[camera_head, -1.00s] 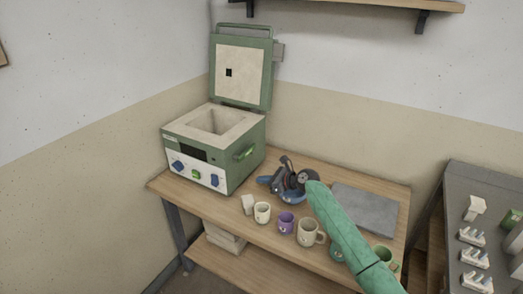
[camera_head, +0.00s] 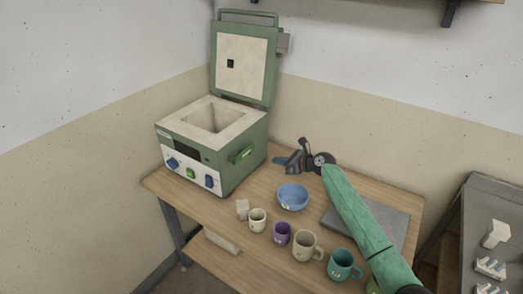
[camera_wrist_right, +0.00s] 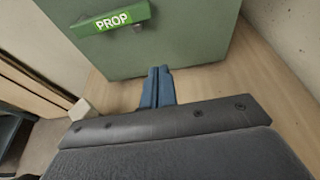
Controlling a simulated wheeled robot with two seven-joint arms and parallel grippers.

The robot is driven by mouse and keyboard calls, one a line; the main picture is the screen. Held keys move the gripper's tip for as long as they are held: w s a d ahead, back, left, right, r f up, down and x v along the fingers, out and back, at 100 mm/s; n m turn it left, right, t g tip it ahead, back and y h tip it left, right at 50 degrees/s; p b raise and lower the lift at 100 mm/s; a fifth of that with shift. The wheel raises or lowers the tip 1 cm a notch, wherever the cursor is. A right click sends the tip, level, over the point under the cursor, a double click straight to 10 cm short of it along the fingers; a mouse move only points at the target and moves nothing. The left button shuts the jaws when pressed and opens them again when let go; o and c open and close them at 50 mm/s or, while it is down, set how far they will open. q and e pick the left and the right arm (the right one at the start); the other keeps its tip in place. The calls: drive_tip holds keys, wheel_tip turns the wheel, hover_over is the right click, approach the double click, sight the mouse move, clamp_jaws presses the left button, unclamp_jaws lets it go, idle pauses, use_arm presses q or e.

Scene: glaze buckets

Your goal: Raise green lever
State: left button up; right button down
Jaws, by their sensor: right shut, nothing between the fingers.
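The green lever (camera_head: 242,155) sticks out from the right side of the green kiln (camera_head: 240,172), whose lid stands open. In the right wrist view the lever (camera_wrist_right: 108,20) carries a "PROP" label and lies up and left of my fingertips. My right gripper (camera_head: 278,160) is to the right of the kiln, apart from the lever. In the wrist view its blue fingers (camera_wrist_right: 158,72) are shut together and empty, near the lower edge of the kiln wall (camera_wrist_right: 185,40). My left gripper is not in view.
A blue bowl (camera_head: 292,197) stands on the wooden table (camera_head: 220,215) in front of my right gripper. A white block (camera_head: 242,209) and several mugs, including a purple one (camera_head: 282,234), line the front. A grey slab (camera_head: 385,222) lies partly behind my right arm.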

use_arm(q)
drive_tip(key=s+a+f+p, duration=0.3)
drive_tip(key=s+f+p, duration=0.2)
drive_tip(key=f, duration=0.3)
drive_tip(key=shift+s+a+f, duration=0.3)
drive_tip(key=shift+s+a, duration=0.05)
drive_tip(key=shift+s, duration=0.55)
use_arm(e)
drive_tip(key=w+a, duration=0.5)
drive_tip(key=a, duration=0.2)
drive_tip(key=shift+w+a+r, duration=0.15)
drive_tip(key=shift+w+r, duration=0.1)
drive_tip(key=shift+w, duration=0.15)
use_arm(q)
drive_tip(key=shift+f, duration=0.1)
use_arm(e)
drive_tip(key=shift+w, duration=0.15)
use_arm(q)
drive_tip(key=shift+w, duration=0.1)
use_arm(e)
drive_tip(key=shift+w, duration=0.1)
